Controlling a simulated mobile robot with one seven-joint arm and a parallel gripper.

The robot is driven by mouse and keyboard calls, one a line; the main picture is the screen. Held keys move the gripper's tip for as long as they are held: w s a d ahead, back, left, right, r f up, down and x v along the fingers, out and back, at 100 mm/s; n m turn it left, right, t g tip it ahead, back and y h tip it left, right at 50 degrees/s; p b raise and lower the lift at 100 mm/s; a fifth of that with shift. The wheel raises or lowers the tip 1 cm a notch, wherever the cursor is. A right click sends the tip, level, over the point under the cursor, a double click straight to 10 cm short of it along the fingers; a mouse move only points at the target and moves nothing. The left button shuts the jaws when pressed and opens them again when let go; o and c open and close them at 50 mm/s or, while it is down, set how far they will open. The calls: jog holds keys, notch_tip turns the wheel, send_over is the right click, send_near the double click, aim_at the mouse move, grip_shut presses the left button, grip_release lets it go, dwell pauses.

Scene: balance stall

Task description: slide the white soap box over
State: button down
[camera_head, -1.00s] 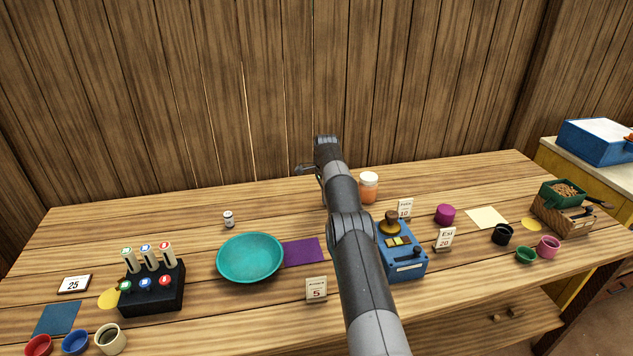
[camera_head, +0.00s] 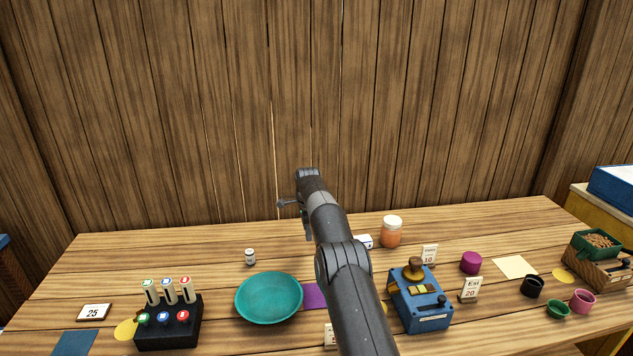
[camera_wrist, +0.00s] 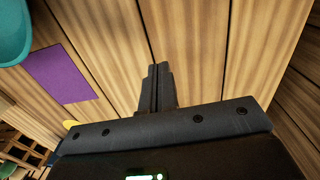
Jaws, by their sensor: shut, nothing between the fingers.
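A small white box (camera_head: 364,241), likely the white soap box, shows only in part in the head view. My arm hides its left portion; it sits just left of the orange jar, on the table. My gripper (camera_head: 308,236) hangs over the back part of the table, left of the box, mostly behind my own arm. In the wrist view my gripper (camera_wrist: 158,72) has its fingers together with nothing between them. The box is not seen in the wrist view.
An orange jar (camera_head: 391,233) with a white lid stands right of the box. A teal bowl (camera_head: 268,299), a purple mat (camera_head: 315,296) and a blue device (camera_head: 421,314) lie nearer. The wooden wall closes the back.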

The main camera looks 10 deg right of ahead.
jog(key=s+d+r+n+t, duration=0.1)
jog(key=s+r+n, duration=0.15)
jog(key=r, duration=0.85)
jog(key=s+d+r+n, duration=0.1)
jog(key=s+r+n, duration=0.15)
jog(key=r, duration=0.85)
jog(key=s+r+n+t, duration=0.1)
jog(key=s+r+n, duration=0.2)
jog(key=s+r, duration=0.8)
jog(key=s+d+n+t, duration=0.25)
jog(key=s+n, duration=0.35)
jog(key=s, duration=2.2)
jog(key=s+f+n+t, duration=0.1)
jog(key=s+f+n, duration=0.2)
jog(key=s+f, duration=0.6)
jog(key=s, duration=0.4)
jog(key=shift+a+f+n, duration=0.3)
jog(key=c, duration=2.2)
grip_release()
